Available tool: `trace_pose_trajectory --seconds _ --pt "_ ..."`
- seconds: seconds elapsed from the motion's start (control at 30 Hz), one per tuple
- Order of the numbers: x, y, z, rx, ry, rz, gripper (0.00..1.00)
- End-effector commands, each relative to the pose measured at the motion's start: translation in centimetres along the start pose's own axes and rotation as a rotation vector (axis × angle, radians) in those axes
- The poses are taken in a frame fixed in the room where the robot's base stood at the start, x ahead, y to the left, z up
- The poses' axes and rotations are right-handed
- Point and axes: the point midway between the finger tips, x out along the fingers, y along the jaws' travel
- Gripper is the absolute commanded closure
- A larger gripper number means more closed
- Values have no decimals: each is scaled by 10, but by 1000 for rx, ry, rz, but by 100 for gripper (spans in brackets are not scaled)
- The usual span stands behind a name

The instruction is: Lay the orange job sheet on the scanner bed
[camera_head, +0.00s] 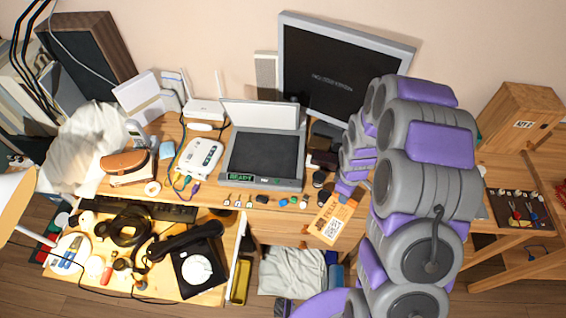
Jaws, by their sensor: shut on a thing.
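The orange job sheet (329,221) hangs tilted from my gripper (345,190), in front of the desk's front edge and to the right of the scanner. My gripper is shut on the sheet's upper end; the fingertips are small and partly hidden by my arm. The scanner's dark bed (264,154) is bare, and its white lid (260,115) stands open at the back. A green READY display (240,178) shows on its front left.
A monitor (335,75) stands behind the scanner. Small items (284,202) line the desk edge before it. A black dial phone (198,268) sits on a lower surface at front left. A wooden key box (520,118) is at right.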

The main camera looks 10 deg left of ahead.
Motion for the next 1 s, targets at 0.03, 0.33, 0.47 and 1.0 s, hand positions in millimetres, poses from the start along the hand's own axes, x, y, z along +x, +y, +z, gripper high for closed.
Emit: trace_pose_trajectory --seconds 0.03,0.33,0.47,1.0 --pt "-1 -2 -6 58 0 2 100" --pt "-9 -19 -42 452 11 2 100" --pt "-12 -28 -57 622 17 -1 100" --pt "-19 -48 -97 1037 35 -19 100"
